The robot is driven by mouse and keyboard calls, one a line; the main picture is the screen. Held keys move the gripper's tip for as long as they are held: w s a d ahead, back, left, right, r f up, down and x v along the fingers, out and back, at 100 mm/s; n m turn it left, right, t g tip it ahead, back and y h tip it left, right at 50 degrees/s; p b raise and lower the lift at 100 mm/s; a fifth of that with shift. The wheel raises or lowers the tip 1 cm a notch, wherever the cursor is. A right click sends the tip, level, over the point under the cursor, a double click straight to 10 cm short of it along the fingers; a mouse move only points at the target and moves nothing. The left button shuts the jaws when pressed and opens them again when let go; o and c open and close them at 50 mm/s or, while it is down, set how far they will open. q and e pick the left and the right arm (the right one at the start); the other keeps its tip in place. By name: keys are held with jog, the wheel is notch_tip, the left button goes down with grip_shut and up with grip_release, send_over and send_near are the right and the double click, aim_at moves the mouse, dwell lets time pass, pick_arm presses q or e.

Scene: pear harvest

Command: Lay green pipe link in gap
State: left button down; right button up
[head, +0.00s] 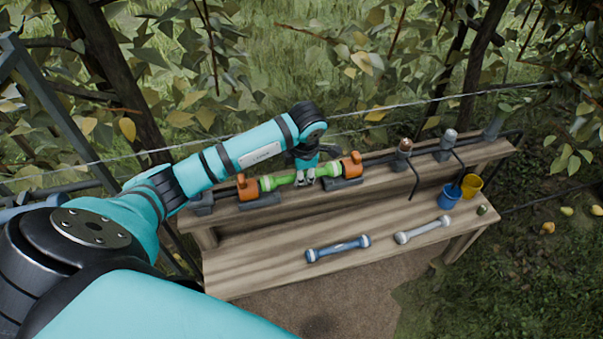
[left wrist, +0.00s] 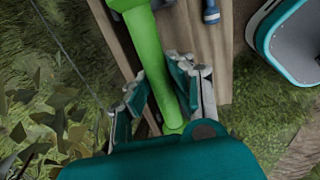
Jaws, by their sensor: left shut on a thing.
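The green pipe link (head: 282,180) lies level between two orange fittings, the left one (head: 248,188) and the right one (head: 352,165), on the bench's raised back shelf. It appears lined up with both; whether it is fully seated I cannot tell. My left gripper (head: 306,180) is above the link and shut on it near its middle. In the left wrist view the green link (left wrist: 158,62) runs between the fingers of my left gripper (left wrist: 162,92). The fingers hide part of the link. My right gripper is not in view.
A blue pipe link (head: 338,249) and a grey one (head: 422,230) lie on the lower bench board (head: 260,270). A blue bucket (head: 448,197) and a yellow bucket (head: 471,186) are at the right end. Black pipe runs along the shelf; branches and a wire are behind.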

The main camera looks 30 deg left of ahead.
pick_arm(q)
jog(key=shift+f+b, duration=0.45)
jog(key=shift+f, duration=0.15)
jog(key=c, duration=1.1)
grip_release()
jog(key=shift+r, duration=0.1)
notch_tip(320, 180, up, 12)
jog(key=s+d, duration=0.1)
jog(key=shift+s+d, duration=0.25)
jog(key=shift+d, duration=0.1)
jog(key=shift+f, duration=0.2)
